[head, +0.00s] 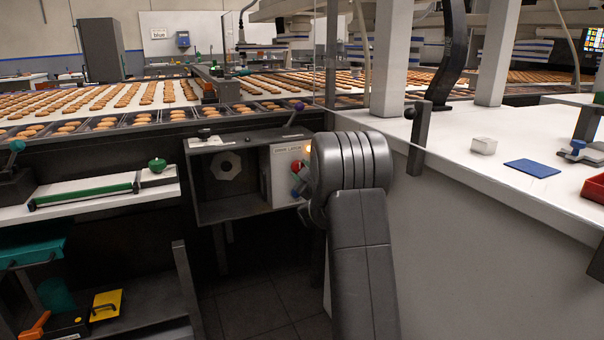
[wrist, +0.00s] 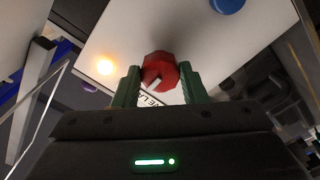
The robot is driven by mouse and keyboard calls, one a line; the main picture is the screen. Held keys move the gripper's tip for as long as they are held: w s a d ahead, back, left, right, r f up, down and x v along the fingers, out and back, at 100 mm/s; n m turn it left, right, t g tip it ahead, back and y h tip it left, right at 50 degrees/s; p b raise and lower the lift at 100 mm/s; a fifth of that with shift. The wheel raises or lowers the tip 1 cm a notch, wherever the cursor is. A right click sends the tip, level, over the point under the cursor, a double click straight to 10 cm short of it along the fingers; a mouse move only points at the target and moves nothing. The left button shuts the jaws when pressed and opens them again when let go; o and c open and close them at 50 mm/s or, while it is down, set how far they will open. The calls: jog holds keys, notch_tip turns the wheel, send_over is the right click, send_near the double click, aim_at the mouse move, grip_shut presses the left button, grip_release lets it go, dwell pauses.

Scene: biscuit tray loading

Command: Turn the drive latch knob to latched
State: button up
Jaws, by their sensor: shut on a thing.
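The drive latch knob is a red faceted knob (wrist: 160,72) on a white panel. My gripper (wrist: 158,88) has its two green fingers shut on the knob, one on each side, in the wrist view. A white mark shows on the knob's face, and a partly covered label lies beneath it. In the head view the red knob (head: 296,167) shows at the left edge of my arm, on the white panel (head: 281,172) with a "DRIVE LATCH" label. My arm hides the right part of that panel and the gripper there.
A glowing amber lamp (wrist: 104,66) and a blue button (wrist: 227,4) are on the panel near the knob. A grey open box (head: 222,174) adjoins the panel at left. A white counter (head: 450,150) stands close at right; biscuit conveyors (head: 120,95) run behind.

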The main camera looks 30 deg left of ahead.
jog(key=o, duration=1)
jog(key=shift+c, duration=0.2)
jog(key=p+v, duration=0.2)
jog(key=v, duration=1.1)
jog(key=shift+s+d, duration=0.25)
jog(key=shift+s, duration=0.05)
jog(key=shift+a, duration=0.1)
jog(key=b+x, duration=0.2)
jog(key=x, duration=1.1)
jog(key=shift+w+a, duration=0.15)
jog(key=shift+w, duration=0.15)
